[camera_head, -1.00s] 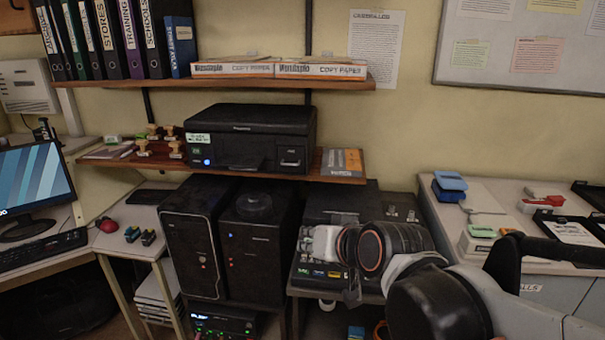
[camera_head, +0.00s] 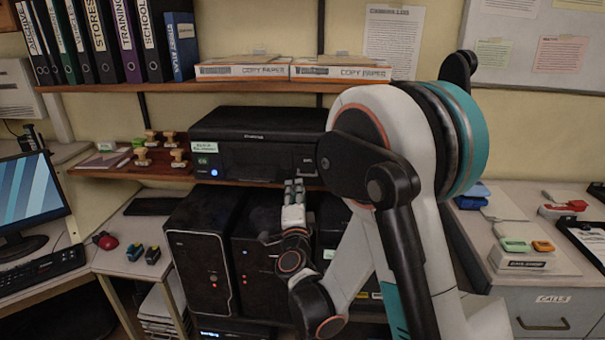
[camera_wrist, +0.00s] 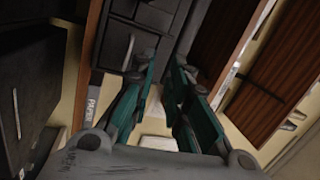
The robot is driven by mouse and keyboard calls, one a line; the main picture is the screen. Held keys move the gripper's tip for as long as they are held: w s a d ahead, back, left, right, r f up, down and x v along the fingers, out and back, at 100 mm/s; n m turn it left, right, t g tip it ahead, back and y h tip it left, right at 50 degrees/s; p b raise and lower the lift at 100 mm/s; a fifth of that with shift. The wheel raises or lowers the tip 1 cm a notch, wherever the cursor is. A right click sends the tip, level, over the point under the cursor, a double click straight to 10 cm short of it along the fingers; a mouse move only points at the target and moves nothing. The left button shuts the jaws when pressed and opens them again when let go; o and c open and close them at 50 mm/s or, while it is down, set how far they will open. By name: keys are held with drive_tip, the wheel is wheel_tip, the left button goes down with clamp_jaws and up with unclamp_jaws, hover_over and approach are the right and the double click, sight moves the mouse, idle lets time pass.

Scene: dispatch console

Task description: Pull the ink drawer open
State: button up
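The black printer (camera_head: 235,120) stands on the middle wooden shelf. A small panel with a light mark, which looks like the ink drawer (camera_head: 324,163), is at the right end of its front, partly hidden by my arm. My gripper (camera_head: 294,184) is just below and in front of the printer, left of that panel, fingers pointing toward the printer. In the wrist view my two teal fingers (camera_wrist: 165,58) are apart with nothing between them. A dark front with a slim handle (camera_wrist: 128,52) lies beyond the left finger, and I see no contact.
Wooden stamps (camera_head: 142,157) sit left of the printer. Copy paper boxes (camera_head: 243,70) lie on the shelf above. My arm fills the right middle and hides the shelf's right end.

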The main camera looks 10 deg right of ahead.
sight(307, 175)
wheel_tip(307, 175, down, 5)
drive_tip(key=d+m+h, duration=0.2)
drive_tip(key=m+h, duration=0.1)
drive_tip(key=shift+g, duration=0.3)
drive_tip(key=x, duration=1.3)
drive_tip(key=shift+w+r, duration=0.15)
drive_tip(key=shift+w, duration=0.15)
clamp_jaws()
